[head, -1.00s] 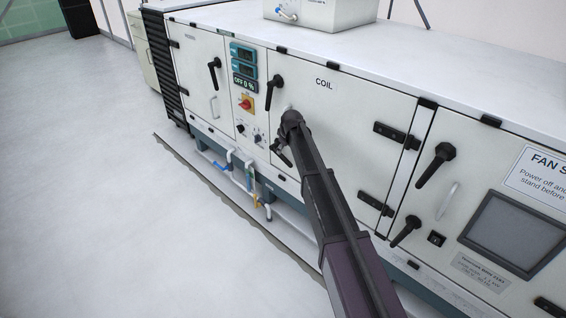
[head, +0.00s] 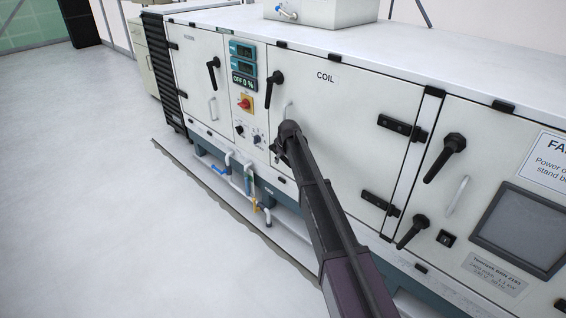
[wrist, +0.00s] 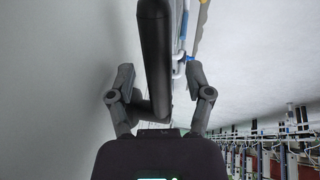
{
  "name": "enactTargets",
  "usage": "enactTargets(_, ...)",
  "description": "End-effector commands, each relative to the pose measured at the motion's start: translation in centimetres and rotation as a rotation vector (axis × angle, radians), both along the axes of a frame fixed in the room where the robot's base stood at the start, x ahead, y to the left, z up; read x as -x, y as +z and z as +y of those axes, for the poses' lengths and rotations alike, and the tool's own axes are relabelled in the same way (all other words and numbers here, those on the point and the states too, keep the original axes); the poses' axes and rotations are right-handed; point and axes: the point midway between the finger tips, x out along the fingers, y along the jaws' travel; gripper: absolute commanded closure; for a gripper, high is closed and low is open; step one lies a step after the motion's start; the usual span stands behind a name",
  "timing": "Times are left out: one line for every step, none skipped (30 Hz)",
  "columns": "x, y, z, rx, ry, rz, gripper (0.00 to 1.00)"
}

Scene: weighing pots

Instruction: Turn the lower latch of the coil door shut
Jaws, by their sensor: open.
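The coil door (head: 340,125) is the white panel marked COIL, and it looks flush with the cabinet. Its upper latch (head: 274,88) is a black lever hanging down and slightly left. The lower latch is mostly hidden behind my gripper (head: 280,146) in the head view. In the wrist view a black lever (wrist: 155,55), which looks like the lower latch, stands between the two fingers of my gripper (wrist: 160,78). The fingers are apart, with a gap visible on each side of the lever. The door face (wrist: 60,80) fills the left of that view.
A white door handle (head: 287,109) sits just above my gripper. Door hinges (head: 393,125) are to the right, then the fan section's latches (head: 445,158). Pipes with a blue valve (head: 220,168) run below the cabinet. The floor (head: 80,180) at the left is clear.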

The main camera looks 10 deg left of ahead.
Motion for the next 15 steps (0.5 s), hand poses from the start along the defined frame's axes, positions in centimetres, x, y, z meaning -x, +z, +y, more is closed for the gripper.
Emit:
enactTargets(-0.13,-0.40,0.06,0.000,0.000,0.000,0.34)
enactTargets(-0.17,-0.46,0.08,0.000,0.000,0.000,0.34)
enactTargets(-0.21,-0.54,0.10,0.000,0.000,0.000,0.34)
enactTargets(-0.22,-0.58,0.11,0.000,0.000,0.000,0.34)
enactTargets(-0.24,-0.61,0.11,0.000,0.000,0.000,0.34)
enactTargets(-0.26,-0.63,0.13,0.000,0.000,0.000,0.34)
enactTargets(-0.27,-0.63,0.13,0.000,0.000,0.000,0.34)
enactTargets(-0.27,-0.64,0.14,0.000,0.000,0.000,0.34)
enactTargets(-0.27,-0.63,0.13,0.000,0.000,0.000,0.34)
enactTargets(-0.27,-0.62,0.14,0.000,0.000,0.000,0.34)
enactTargets(-0.27,-0.62,0.14,0.000,0.000,0.000,0.34)
enactTargets(-0.26,-0.61,0.14,0.000,0.000,0.000,0.34)
enactTargets(-0.26,-0.60,0.14,0.000,0.000,0.000,0.34)
enactTargets(-0.25,-0.60,0.14,0.000,0.000,0.000,0.34)
enactTargets(-0.25,-0.60,0.14,0.000,0.000,0.000,0.34)
